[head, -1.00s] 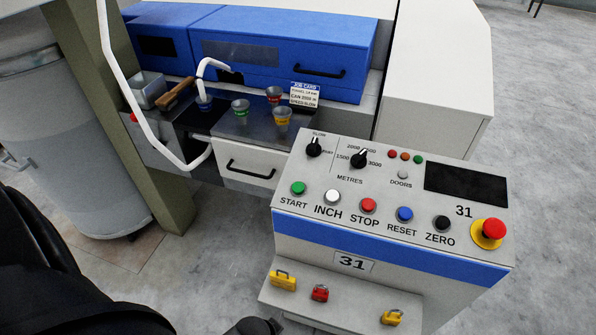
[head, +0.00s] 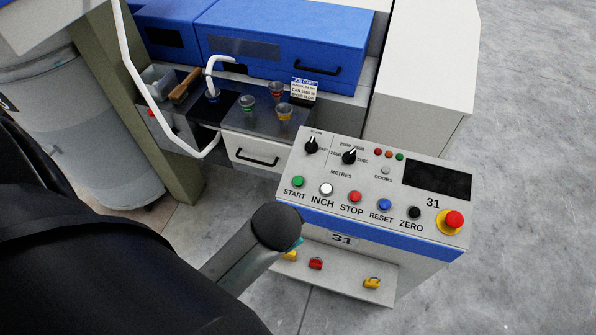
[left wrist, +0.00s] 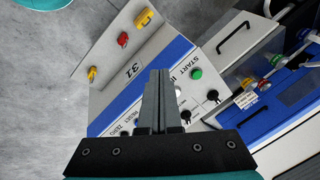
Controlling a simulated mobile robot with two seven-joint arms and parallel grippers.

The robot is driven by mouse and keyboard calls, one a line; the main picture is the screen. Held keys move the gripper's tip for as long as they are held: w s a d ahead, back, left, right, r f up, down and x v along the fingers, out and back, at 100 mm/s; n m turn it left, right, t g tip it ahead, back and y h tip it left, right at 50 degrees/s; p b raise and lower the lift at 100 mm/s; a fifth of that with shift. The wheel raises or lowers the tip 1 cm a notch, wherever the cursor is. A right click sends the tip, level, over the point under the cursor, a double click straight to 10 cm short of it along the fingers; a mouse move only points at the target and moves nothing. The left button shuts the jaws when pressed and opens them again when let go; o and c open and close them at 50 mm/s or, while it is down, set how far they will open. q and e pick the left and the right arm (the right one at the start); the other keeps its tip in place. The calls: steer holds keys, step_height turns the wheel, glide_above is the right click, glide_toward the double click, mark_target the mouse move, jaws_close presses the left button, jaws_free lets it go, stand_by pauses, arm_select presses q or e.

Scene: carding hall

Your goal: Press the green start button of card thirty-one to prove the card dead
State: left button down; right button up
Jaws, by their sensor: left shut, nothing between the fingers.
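The green start button (head: 298,181) is at the left end of the button row on the sloped panel of card 31's console (head: 330,160). It also shows in the left wrist view (left wrist: 196,73), just right of my finger tips. My left gripper (left wrist: 159,74) is shut and empty. Its fingers appear over the panel and hide part of the button row. In the head view my left arm reaches in front of the console and its gripper is hidden. I cannot tell the fingers' height above the panel. My right gripper is in neither view.
White inch (head: 326,189), red stop (head: 355,197), blue reset (head: 384,204) and black zero (head: 414,212) buttons follow to the right. A red emergency knob (head: 454,219) stands at the far right. Yellow and red padlocks (head: 315,263) sit on the lower shelf. A white bent tube (head: 150,90) rises at left.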

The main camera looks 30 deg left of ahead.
arm_select(q)
steer(key=w+a+m+t+y, duration=0.1)
steer(key=w+a+m+y, duration=0.1)
steer(key=w, duration=0.3)
steer(key=w+a+f+m+t+y, duration=0.1)
steer(key=w+a+m+y, duration=0.1)
steer(key=w+m, duration=0.3)
steer(key=w+a+m+t+y, duration=0.1)
steer(key=w+a+m+y, duration=0.1)
steer(key=w, duration=0.4)
steer(key=shift+a+f+m+t, duration=0.2)
steer(key=shift+a+m+t, duration=0.25)
steer(key=shift+m, duration=0.25)
steer(key=b, duration=0.9)
glide_above(298, 181)
steer(key=s+d, duration=0.1)
steer(key=s, duration=0.1)
steer(key=f, duration=0.7)
steer(key=shift+w+d, duration=0.1)
steer(key=shift+d, duration=0.1)
steer(key=shift+w+f+b, duration=0.2)
steer(key=shift+f+b, duration=0.15)
steer(key=shift+f, duration=0.45)
steer(key=shift+f, duration=0.1)
steer(key=shift+w+f, duration=0.15)
steer(key=shift+f, duration=0.15)
